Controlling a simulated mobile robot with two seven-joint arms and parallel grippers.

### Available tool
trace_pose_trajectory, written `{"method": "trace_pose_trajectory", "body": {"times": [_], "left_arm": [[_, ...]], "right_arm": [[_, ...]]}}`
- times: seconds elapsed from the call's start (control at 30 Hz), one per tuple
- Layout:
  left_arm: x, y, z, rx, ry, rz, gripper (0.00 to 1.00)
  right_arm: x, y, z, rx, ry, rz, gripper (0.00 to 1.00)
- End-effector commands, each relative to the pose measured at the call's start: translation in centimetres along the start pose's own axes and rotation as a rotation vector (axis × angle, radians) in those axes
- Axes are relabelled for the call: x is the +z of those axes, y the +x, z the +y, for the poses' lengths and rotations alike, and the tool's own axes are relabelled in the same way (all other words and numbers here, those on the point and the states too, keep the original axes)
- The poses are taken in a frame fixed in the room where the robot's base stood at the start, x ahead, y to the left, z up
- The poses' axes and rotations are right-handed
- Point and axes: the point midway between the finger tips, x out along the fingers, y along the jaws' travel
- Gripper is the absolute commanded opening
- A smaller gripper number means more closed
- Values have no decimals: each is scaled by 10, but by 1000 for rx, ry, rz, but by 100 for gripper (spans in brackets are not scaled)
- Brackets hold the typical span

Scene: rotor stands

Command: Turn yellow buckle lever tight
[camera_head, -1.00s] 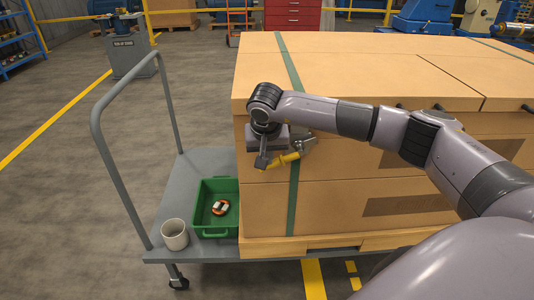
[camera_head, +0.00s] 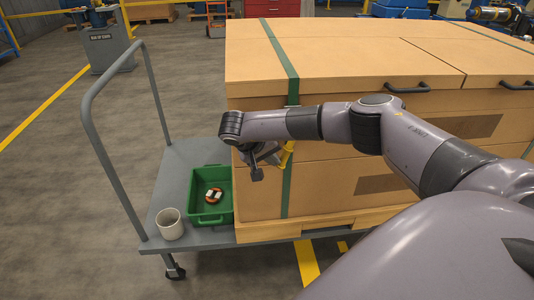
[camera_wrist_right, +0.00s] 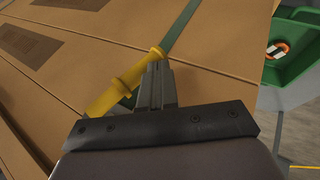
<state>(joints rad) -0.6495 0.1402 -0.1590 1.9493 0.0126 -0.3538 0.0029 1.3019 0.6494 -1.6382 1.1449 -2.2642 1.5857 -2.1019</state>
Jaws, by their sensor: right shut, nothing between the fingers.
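The yellow buckle lever (camera_head: 287,155) sits on the green strap (camera_head: 291,90) on the front face of the cardboard boxes. It stands steeply in the head view, its upper part hidden behind my right arm. In the right wrist view the lever (camera_wrist_right: 118,92) runs diagonally, in line with the strap (camera_wrist_right: 181,27). My right gripper (camera_head: 257,174) is shut and empty, just left of the lever. In the wrist view its fingers (camera_wrist_right: 157,72) lie close beside the lever and overlap it; I cannot tell whether they touch. My left gripper is not in view.
The stacked boxes (camera_head: 340,65) stand on a grey cart (camera_head: 186,160). A green bin (camera_head: 208,219) holding an orange-and-white item and a grey cup (camera_head: 170,224) stand on the cart's left end, below my gripper. The cart's handle (camera_head: 88,130) rises at the left.

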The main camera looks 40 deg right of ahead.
Motion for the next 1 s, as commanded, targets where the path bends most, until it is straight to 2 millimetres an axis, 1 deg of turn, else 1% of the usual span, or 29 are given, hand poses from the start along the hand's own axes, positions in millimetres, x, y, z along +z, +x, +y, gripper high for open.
{"method": "trace_pose_trajectory", "body": {"times": [0.03, 0.2, 0.4, 1.0], "left_arm": [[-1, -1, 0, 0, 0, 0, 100], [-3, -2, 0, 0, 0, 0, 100], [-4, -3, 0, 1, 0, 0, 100], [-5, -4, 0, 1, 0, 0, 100]], "right_arm": [[1, 2, 0, 37, -15, 0, 0], [4, 12, 6, 29, -10, -1, 0], [7, 18, 9, 28, -11, -1, 0], [9, 22, 10, 26, -11, -1, 0]]}}
